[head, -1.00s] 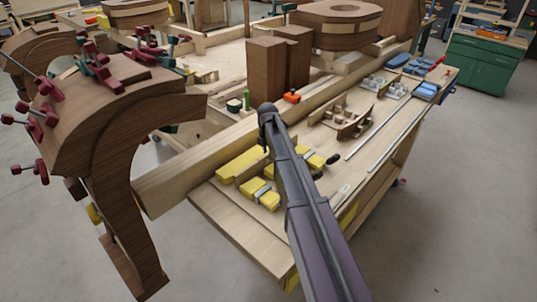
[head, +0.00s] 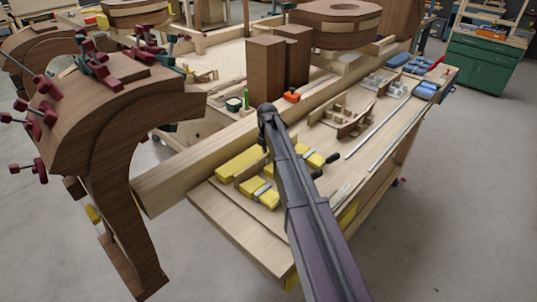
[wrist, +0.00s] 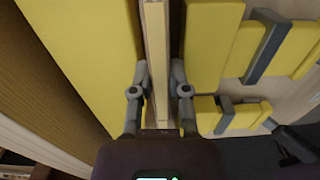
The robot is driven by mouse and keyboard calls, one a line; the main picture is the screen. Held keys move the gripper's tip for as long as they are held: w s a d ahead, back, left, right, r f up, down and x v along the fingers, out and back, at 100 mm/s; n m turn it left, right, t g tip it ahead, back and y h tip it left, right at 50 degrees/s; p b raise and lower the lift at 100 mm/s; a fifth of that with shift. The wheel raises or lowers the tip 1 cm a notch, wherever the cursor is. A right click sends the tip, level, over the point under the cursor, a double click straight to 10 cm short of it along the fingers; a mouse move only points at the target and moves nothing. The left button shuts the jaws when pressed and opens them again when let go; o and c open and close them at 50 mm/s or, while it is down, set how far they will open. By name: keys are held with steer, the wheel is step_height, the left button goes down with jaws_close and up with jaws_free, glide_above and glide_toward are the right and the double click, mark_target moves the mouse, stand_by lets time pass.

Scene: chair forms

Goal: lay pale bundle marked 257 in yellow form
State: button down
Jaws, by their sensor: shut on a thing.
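My gripper (wrist: 160,88) is shut on a pale, thin wooden bundle (wrist: 156,45) in the wrist view. The bundle stands on edge in the gap of the yellow form, between its long yellow block (wrist: 75,45) at left and the shorter yellow blocks (wrist: 212,40) at right. Whether it touches either side or the bottom is unclear. No number can be read on it. In the head view the yellow form (head: 240,162) lies on the near end of the bench, and my arm hides most of the gripper.
Grey straps (wrist: 266,45) cross the shorter yellow blocks. A thick wooden beam (head: 190,165) runs behind the form. A curved dark wooden piece with red clamps (head: 125,130) stands at left. Small wooden forms (head: 345,118) and metal bars (head: 385,128) lie farther along the bench.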

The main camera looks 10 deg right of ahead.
steer(key=c, duration=0.5)
jaws_free()
steer(key=shift+c, duration=0.2)
